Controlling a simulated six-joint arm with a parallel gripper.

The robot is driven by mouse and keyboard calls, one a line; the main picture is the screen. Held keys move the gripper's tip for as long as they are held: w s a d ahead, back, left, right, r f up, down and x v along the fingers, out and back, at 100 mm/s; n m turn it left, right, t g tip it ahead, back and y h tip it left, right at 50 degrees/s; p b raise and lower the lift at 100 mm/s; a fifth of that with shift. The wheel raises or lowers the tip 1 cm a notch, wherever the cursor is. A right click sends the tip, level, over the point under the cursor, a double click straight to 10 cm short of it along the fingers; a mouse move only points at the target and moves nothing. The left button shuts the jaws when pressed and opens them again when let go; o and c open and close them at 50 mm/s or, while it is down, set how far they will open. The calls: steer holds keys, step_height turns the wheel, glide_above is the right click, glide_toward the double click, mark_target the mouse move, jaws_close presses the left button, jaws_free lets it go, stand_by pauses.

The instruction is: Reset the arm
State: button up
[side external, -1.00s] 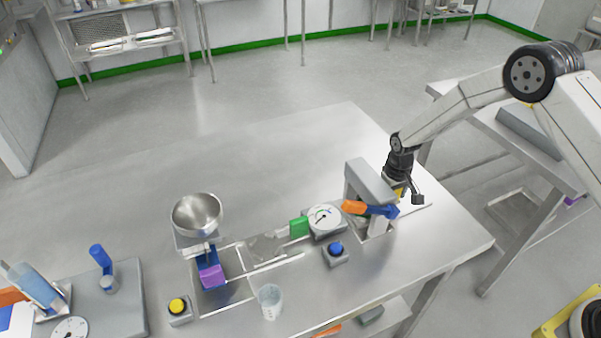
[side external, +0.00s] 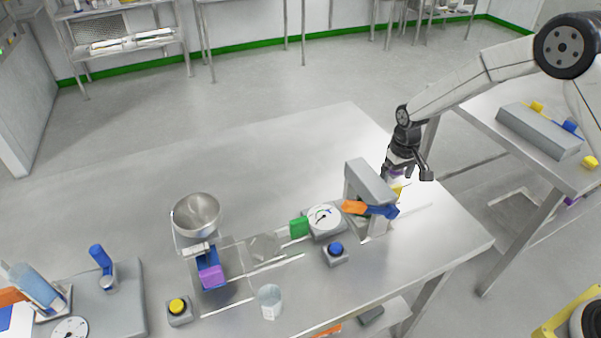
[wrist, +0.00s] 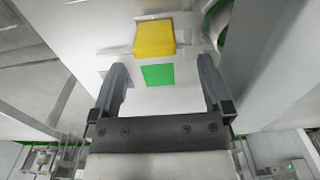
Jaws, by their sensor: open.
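My gripper (side external: 407,170) is at the right end of the steel table (side external: 300,140), just beside and behind a grey press-like stand (side external: 370,182). In the side view the yellow piece (side external: 396,191) is partly hidden by the stand and my gripper.
Along the table are a dial gauge (side external: 324,220), a blue button (side external: 336,249), a steel bowl (side external: 197,214), a clear beaker (side external: 270,301) and a yellow button (side external: 178,307). A second table with a grey block (side external: 538,130) stands right. The table's rear middle is clear.

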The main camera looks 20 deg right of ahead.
steer(key=shift+r, duration=0.4)
steer(key=shift+s+r, duration=0.4)
steer(key=shift+r, duration=0.1)
steer(key=s+r+t, duration=0.1)
steer(key=s+r, duration=0.4)
steer(key=s, duration=0.5)
steer(key=s+r+t, duration=0.1)
steer(key=s+r, duration=0.4)
steer(key=s, duration=0.6)
steer(key=shift+s+t, duration=0.3)
